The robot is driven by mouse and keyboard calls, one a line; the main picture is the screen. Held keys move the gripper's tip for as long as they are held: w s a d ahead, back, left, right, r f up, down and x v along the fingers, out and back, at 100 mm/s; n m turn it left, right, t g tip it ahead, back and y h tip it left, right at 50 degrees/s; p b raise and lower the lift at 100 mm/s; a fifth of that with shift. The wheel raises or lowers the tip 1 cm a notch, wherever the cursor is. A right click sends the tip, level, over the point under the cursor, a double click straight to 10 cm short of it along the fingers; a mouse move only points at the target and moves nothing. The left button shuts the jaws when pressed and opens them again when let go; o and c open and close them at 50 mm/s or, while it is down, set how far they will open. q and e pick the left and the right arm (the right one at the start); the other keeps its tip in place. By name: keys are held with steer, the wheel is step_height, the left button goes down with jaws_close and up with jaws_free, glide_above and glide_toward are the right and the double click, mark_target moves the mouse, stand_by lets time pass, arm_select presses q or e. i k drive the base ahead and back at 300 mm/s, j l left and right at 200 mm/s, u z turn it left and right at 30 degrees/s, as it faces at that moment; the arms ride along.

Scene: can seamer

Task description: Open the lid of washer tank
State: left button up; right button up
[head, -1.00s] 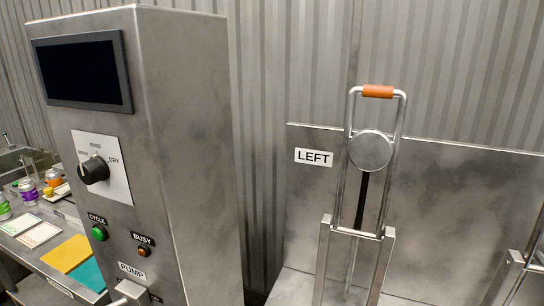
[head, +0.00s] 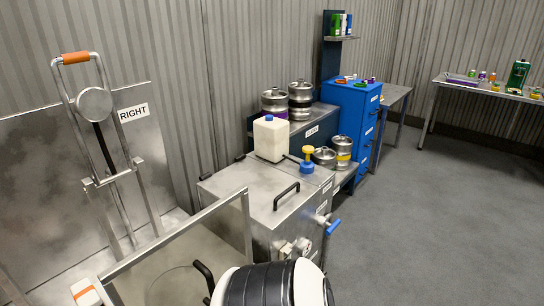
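A steel box-shaped tank (head: 262,222) stands in the middle of the head view. It looks like the washer tank, though no label on it is readable as such. Its flat top (head: 232,192) looks closed and carries a black bar handle (head: 286,194). A white jug (head: 270,139) stands at the back of the top. A blue-handled valve (head: 333,227) and fittings are on the tank's right side. Neither of my grippers is in view.
A steel frame (head: 175,238) stands in front of the tank. A panel labelled RIGHT (head: 134,113) with a tall lever is at left. Kegs (head: 299,98) and a blue cabinet (head: 350,117) stand behind. The floor (head: 430,220) at right is clear.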

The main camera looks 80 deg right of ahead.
mark_target(274, 195)
steer(key=z, duration=0.45)
steer(key=l+z, duration=0.1)
steer(key=z, duration=0.8)
steer(key=i+z, duration=0.1)
steer(key=z, duration=0.75)
